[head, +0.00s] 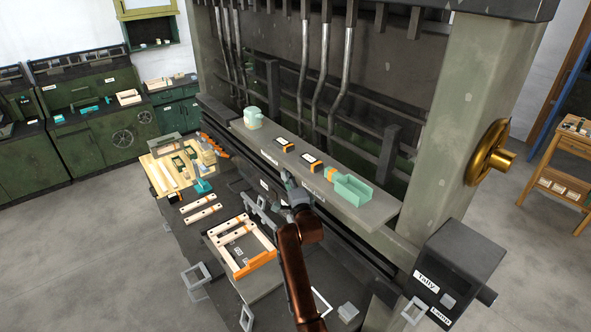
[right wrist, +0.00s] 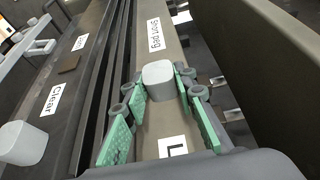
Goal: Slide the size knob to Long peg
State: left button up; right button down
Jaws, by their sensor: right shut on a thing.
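The size knob (right wrist: 158,78) is a light grey rounded block on a grey strip in the right wrist view. In the head view my right gripper (head: 291,186) is at the front edge of the machine's shelf and hides the knob. My left gripper is in neither view.
A grey button (right wrist: 22,143) stands near the "Clear" label (right wrist: 54,98). The shelf above (head: 370,212) holds a green tray (head: 353,190) and a pale green container (head: 252,118). A partly built wooden crate (head: 240,246) lies on the bench left of my right arm.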

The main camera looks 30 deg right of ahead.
jog(key=s, duration=0.1)
jog(key=s+p, duration=0.1)
jog(key=s, duration=0.1)
jog(key=shift+d+f+p, duration=0.3)
jog(key=shift+d+p, duration=0.05)
jog(key=c, duration=2)
grip_release()
jog(key=o, duration=0.3)
jog(key=shift+s+r, duration=0.2)
jog(key=shift+o, duration=0.6)
jog(key=shift+w, duration=0.1)
jog(key=s+a, duration=0.1)
jog(key=s, duration=0.6)
jog(key=shift+s, duration=0.15)
